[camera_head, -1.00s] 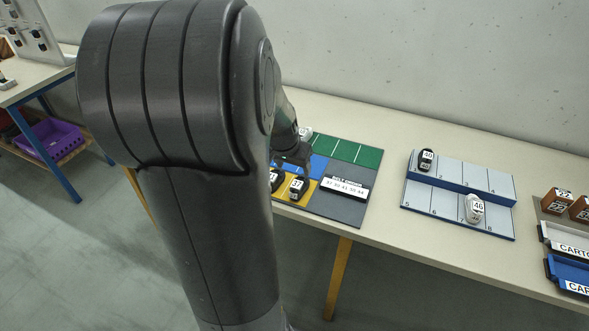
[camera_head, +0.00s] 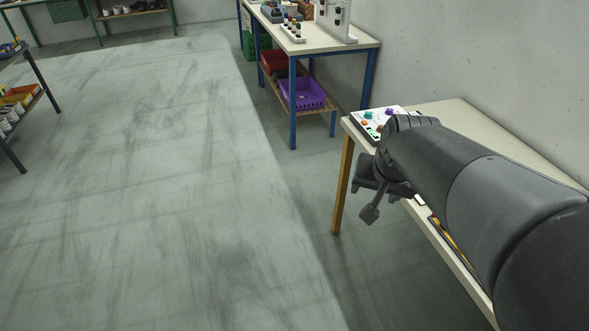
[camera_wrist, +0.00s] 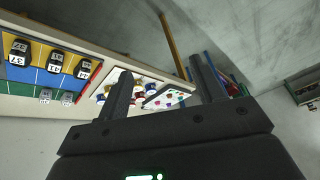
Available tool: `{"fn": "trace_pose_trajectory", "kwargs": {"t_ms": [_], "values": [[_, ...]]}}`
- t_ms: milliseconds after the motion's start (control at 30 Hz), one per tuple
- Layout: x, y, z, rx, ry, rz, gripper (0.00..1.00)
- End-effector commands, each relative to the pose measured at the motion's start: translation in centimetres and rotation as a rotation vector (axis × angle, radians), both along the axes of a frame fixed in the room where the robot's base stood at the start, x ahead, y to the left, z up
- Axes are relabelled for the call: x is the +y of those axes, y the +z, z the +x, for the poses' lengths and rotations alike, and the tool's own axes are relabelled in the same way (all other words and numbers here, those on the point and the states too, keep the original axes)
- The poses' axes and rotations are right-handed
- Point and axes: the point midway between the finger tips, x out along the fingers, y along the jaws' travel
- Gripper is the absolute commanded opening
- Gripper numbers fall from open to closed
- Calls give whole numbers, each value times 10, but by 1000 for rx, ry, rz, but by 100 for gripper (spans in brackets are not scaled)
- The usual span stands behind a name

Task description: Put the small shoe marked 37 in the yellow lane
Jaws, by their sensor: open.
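The dark shoe marked 37 (camera_wrist: 18,52) stands on the yellow lane (camera_wrist: 36,46) at the far left of the wrist view. Other dark shoes (camera_wrist: 53,61) stand beside it in the same row. In the head view my arm hides the shoes, and only a sliver of yellow (camera_head: 440,232) shows beside it. My gripper (camera_wrist: 161,67) is open, with nothing between its fingers. In the head view my gripper (camera_head: 368,202) hangs off the left end of the shoe table, apart from the shoes.
A white board with coloured pieces (camera_head: 377,122) lies at the table's left end. Small grey shoes (camera_wrist: 46,96) stand on the mat's green part. Another table (camera_head: 362,45) with a purple crate (camera_head: 303,95) stands behind. The floor at left is clear.

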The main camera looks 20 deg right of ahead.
Motion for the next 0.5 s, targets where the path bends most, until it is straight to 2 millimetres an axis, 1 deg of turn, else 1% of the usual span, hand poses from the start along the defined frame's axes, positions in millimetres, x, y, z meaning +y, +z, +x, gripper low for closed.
{"fn": "trace_pose_trajectory", "kwargs": {"t_ms": [33,100,200,300,333,400,500], "values": [[31,10,-2,-16,104,-16,62],[68,18,-9,-23,234,-39,62],[109,26,-23,-32,386,-74,62],[135,30,-35,-39,490,-101,62],[140,31,-38,-38,511,-107,62],[148,31,-43,-38,545,-118,62],[152,31,-46,-38,565,-123,62]]}}
